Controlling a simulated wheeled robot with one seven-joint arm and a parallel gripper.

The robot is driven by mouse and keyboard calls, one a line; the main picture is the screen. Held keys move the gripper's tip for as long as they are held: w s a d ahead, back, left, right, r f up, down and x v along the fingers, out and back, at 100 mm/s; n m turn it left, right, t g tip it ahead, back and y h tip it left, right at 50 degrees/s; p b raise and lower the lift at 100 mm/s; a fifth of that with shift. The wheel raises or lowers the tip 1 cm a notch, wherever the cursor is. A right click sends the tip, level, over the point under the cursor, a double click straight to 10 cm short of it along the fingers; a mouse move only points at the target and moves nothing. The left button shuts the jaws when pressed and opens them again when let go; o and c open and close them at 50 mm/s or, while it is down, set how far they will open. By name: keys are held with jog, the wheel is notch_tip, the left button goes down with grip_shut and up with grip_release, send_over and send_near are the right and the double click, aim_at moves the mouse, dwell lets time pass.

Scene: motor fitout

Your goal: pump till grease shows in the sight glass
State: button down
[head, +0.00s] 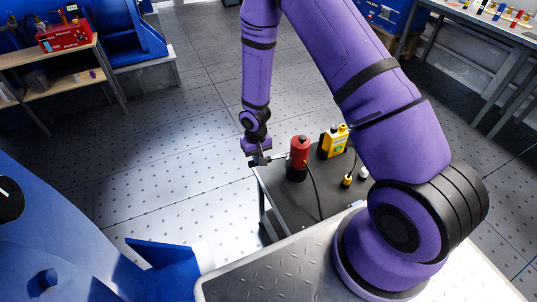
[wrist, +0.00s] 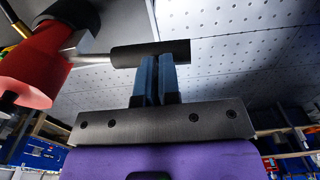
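A red grease pump (head: 299,152) with a dark base stands on a small dark-topped table. Its lever points left and ends in a black grip (wrist: 140,52). In the wrist view the red pump body (wrist: 35,60) is at the left, with the metal lever rod running from it. My gripper (head: 262,158) is at the lever's end. Its two blue fingers (wrist: 156,66) are close together, with their tips at the lower edge of the black grip, which lies across them. They do not visibly enclose the grip; contact is unclear. I cannot make out a sight glass.
A yellow device (head: 334,141) stands behind the pump on the table (head: 312,206). A black hose (head: 314,190) and small yellow and white parts (head: 347,181) lie close by. A shelf with a red box (head: 64,38) is far left. The floor left of the table is open.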

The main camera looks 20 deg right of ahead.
jog(key=shift+d+f, duration=0.1)
jog(key=shift+f, duration=0.2)
notch_tip(320, 180, up, 10)
jog(key=shift+r, duration=0.2)
dwell(0.8)
dwell(0.3)
jog(key=s+d+r+t+h, duration=0.1)
jog(key=s+d+r, duration=0.2)
jog(key=r, duration=1.1)
jog(key=s+d+r+t, duration=0.2)
jog(key=s+r, duration=0.2)
jog(key=r, duration=1)
jog(key=s+d+r+t, duration=0.1)
jog(key=s+r, duration=0.5)
jog(key=s, duration=0.4)
jog(key=s+r+t+y, duration=0.1)
jog(key=s+r, duration=0.6)
jog(key=s, duration=0.3)
jog(key=shift+d, duration=0.4)
